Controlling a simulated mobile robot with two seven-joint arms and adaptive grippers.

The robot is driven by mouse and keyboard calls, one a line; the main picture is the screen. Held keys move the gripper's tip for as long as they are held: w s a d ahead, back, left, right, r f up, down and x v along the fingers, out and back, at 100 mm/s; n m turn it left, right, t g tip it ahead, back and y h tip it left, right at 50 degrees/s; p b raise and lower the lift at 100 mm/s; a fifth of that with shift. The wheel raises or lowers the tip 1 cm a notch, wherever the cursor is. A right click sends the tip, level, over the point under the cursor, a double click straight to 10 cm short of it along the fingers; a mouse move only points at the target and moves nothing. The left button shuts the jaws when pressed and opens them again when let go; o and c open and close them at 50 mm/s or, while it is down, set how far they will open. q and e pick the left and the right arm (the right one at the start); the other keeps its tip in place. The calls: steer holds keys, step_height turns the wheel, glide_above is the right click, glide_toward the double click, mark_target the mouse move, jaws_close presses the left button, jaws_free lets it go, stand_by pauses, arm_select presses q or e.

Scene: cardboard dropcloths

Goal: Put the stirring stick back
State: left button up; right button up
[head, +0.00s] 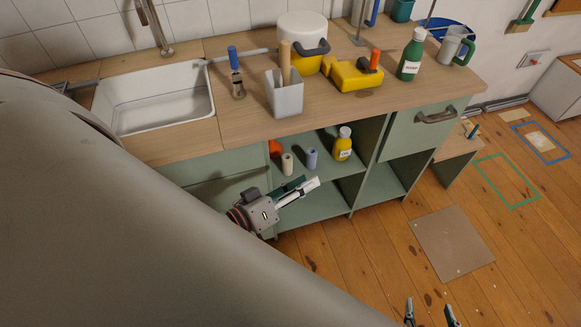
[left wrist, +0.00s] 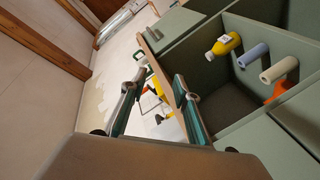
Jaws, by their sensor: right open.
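A pale wooden stick (head: 285,62) stands upright in a grey square container (head: 286,97) on the counter, right of the sink; it looks like the stirring stick. My left gripper (head: 310,183) is below the counter edge, in front of the open shelves, apart from the stick. In the left wrist view its two fingers (left wrist: 160,76) are spread with nothing held between them. My right gripper (head: 428,305) shows only its fingertips at the bottom edge, spread apart above the floor. The stick's lower end is hidden in the container.
A blue-handled tool (head: 236,72), yellow objects (head: 355,75) and a green bottle (head: 411,55) stand on the counter (head: 240,122). The shelf holds a yellow bottle (head: 343,144) and small rolls (head: 311,158). A cardboard sheet (head: 452,244) lies on the floor; my arm hides the left foreground.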

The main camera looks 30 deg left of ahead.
arm_select(q)
steer(key=s+f+m+g+y, duration=0.1)
steer(key=s+f+m+g, duration=0.1)
steer(key=f, duration=0.6)
steer(key=s+f+m+g+y, duration=0.1)
steer(key=s+f+m+g, duration=0.1)
steer(key=s+f+m, duration=0.2)
step_height(320, 180, down, 4)
steer(key=m, duration=0.3)
steer(key=shift+s+d+r+g+y, duration=0.15)
steer(key=shift+s+d+g+y, duration=0.15)
steer(key=shift+s+d+y, duration=0.1)
